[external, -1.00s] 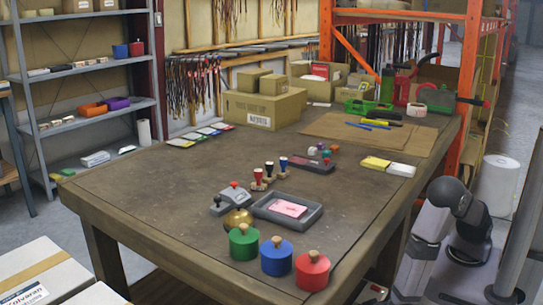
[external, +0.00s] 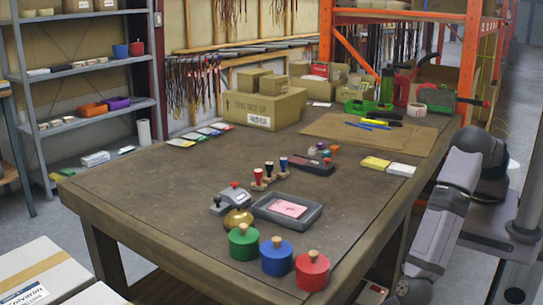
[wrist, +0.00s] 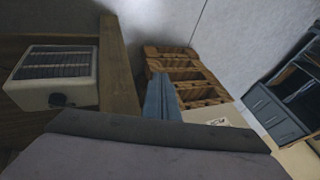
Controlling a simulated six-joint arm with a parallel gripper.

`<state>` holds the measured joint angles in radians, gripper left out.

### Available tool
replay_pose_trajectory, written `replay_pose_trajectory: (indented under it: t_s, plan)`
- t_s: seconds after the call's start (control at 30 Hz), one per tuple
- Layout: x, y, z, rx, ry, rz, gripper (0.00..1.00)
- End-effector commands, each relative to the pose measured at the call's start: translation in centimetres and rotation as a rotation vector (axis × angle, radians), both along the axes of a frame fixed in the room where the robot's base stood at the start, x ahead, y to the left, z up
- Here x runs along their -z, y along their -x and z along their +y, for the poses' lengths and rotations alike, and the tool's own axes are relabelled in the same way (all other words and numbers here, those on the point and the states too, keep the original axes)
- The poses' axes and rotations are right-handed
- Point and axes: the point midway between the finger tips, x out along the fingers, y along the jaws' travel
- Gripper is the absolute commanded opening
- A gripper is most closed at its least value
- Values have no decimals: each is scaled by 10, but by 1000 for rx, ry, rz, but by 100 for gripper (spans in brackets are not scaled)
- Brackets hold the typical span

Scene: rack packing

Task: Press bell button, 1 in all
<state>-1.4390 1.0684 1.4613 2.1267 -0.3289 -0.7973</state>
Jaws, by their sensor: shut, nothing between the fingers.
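A gold dome bell (external: 238,219) stands on the wooden table, behind the green round pot. A grey device with a red knob (external: 231,198) sits right behind the bell, and I cannot tell whether they touch. The bell's top is small and its button is hard to make out. My arm is at the right, off the table's edge, and the external view does not show its gripper end. In the wrist view my gripper (wrist: 162,97) points away from the camera, shut and empty. The bell is not in the wrist view.
Green, blue (external: 276,257) and red (external: 312,270) pots with knobs stand near the front edge. A grey tray (external: 264,214) with a pink pad and several stamps (external: 269,172) are beside and behind the bell. The left part of the table is clear.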

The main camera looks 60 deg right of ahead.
Motion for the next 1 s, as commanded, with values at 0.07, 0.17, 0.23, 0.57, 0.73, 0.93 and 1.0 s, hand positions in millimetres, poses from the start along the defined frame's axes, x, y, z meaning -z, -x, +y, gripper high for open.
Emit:
replay_pose_trajectory:
  t_s: [0.07, 0.17, 0.23, 0.57, 0.73, 0.93, 1.0]
  plan:
    - [-33, 13, 26, -60, -48, 7, 0]
    - [-62, 28, 55, -133, -108, 14, 0]
    - [-85, 35, 76, -183, -155, 15, 0]
    - [-187, -34, 119, -300, -334, -40, 0]
    - [-224, -99, 106, -306, -369, -78, 0]
    - [-266, -173, 77, -317, -389, -120, 0]
    - [-279, -197, 62, -321, -389, -134, 0]
